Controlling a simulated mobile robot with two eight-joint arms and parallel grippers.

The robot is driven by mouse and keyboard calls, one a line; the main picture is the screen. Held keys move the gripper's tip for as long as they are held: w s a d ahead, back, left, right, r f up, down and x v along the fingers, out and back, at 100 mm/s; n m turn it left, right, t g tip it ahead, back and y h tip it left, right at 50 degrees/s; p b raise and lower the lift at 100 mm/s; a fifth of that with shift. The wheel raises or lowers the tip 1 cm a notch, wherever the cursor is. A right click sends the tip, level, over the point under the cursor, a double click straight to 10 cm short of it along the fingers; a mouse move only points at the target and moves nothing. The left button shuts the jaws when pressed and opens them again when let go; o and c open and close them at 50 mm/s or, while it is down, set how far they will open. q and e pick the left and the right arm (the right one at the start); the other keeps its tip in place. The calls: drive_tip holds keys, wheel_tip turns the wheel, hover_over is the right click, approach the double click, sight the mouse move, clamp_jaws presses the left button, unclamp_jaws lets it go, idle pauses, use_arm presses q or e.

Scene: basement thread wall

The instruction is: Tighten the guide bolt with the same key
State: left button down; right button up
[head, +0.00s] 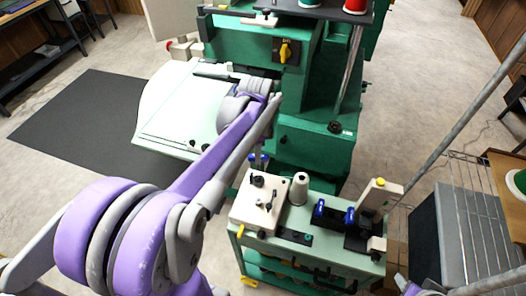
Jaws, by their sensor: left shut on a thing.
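My left arm reaches from the lower left up to the green machine (312,150). My left gripper (208,72) is at the machine's left side, above the pale worktable (165,110). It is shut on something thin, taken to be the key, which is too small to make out. The guide bolt cannot be picked out; my wrist and forearm cover part of that area. Whether the key touches a bolt cannot be told. My right gripper is not in view.
A green cart (300,240) in front of the machine carries a cream block (262,201), a white thread cone (299,188) and a blue-and-black fixture (336,214). A yellow knob (285,51) sits on the machine. A wire rack (475,215) stands right.

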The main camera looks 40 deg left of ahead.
use_arm(q)
drive_tip(key=shift+s+f, duration=0.1)
drive_tip(key=shift+f, duration=0.65)
drive_tip(key=shift+f+b, duration=1.3)
drive_tip(key=shift+f, duration=1.35)
drive_tip(key=shift+r+m, duration=0.2)
drive_tip(key=shift+m, duration=0.5)
drive_tip(key=m, duration=0.2)
drive_tip(key=shift+f+m, duration=0.25)
drive_tip(key=shift+m, duration=0.15)
drive_tip(key=m, duration=0.2)
drive_tip(key=shift+r+m+b, duration=0.1)
drive_tip(key=shift+m+b, duration=0.2)
drive_tip(key=shift+b, duration=0.05)
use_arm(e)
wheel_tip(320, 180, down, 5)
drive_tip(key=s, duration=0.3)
use_arm(q)
drive_tip(key=shift+r+n, duration=0.15)
drive_tip(key=shift+n, duration=0.75)
drive_tip(key=shift+r, duration=0.5)
drive_tip(key=shift+r+p, duration=1.4)
drive_tip(key=shift+r, duration=1.15)
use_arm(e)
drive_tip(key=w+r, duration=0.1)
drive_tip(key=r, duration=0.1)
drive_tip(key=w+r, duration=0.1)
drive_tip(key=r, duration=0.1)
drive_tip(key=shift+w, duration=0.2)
